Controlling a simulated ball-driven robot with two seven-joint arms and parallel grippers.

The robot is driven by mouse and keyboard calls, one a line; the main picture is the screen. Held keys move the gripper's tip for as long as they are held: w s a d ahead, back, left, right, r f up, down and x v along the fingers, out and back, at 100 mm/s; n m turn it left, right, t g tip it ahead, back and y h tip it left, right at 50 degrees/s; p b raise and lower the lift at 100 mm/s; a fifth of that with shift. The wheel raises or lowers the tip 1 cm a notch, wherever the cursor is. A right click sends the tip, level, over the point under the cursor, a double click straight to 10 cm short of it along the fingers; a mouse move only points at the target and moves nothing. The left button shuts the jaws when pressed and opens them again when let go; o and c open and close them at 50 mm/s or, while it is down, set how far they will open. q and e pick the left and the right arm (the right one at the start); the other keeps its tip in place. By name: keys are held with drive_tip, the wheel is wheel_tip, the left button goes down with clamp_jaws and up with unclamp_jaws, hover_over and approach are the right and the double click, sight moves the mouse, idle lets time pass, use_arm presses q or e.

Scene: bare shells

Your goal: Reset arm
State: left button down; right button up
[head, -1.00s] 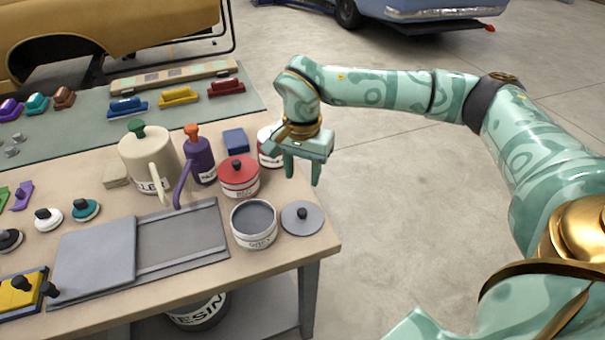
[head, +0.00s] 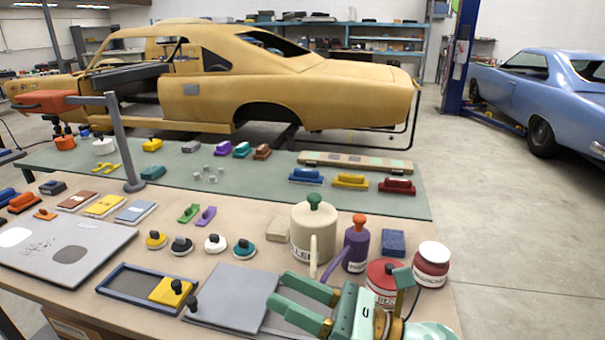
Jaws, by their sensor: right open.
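My right gripper (head: 277,290), mint green, is at the bottom of the head view, over the front right part of the workbench (head: 232,228). Its two fingers point left and are apart, with nothing between them. They overlap the grey sliding panel (head: 232,293) in the picture. Part of my right arm shows at the bottom edge. My left gripper is not in view.
A lamp post (head: 122,145) rises at the left. Floor (head: 510,250) is clear at right.

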drive_tip(key=w+d+f+m+t+h, duration=0.1)
drive_tip(key=w+d+m+t+h, duration=0.1)
drive_tip(key=d+m+t+h, duration=0.6)
drive_tip(key=w+d+f+m+t+h, duration=0.1)
drive_tip(key=w+d+m+t+h, duration=0.2)
drive_tip(key=m, duration=0.9)
drive_tip(key=s+d+f+m+g+h, duration=0.35)
drive_tip(key=d+f+m+h, duration=0.25)
drive_tip(key=d+f+m, duration=0.2)
drive_tip(key=s+d+f+m+g+h, duration=0.3)
drive_tip(key=s+d+f+m+h, duration=0.25)
drive_tip(key=d+f+m, duration=0.2)
drive_tip(key=s+d+f+m+g+h, duration=0.2)
drive_tip(key=s+d+f+m+g, duration=0.25)
drive_tip(key=s+f, duration=0.35)
drive_tip(key=s+a+f+g+y, duration=0.25)
drive_tip(key=s+f, duration=0.25)
drive_tip(key=f, duration=0.9)
drive_tip(key=s+a+f+g+y, duration=0.1)
drive_tip(key=s+a+f+g, duration=0.2)
drive_tip(key=f, duration=1)
drive_tip(key=s+f+m, duration=0.1)
drive_tip(key=s+f, duration=0.5)
drive_tip(key=s, duration=0.4)
drive_tip(key=s+f+m+g+y, duration=0.1)
drive_tip(key=s+f+m, duration=0.1)
drive_tip(key=s+f, duration=0.4)
drive_tip(key=s, duration=0.4)
drive_tip(key=shift+s+d+f, duration=0.15)
drive_tip(key=shift+d+f, duration=0.15)
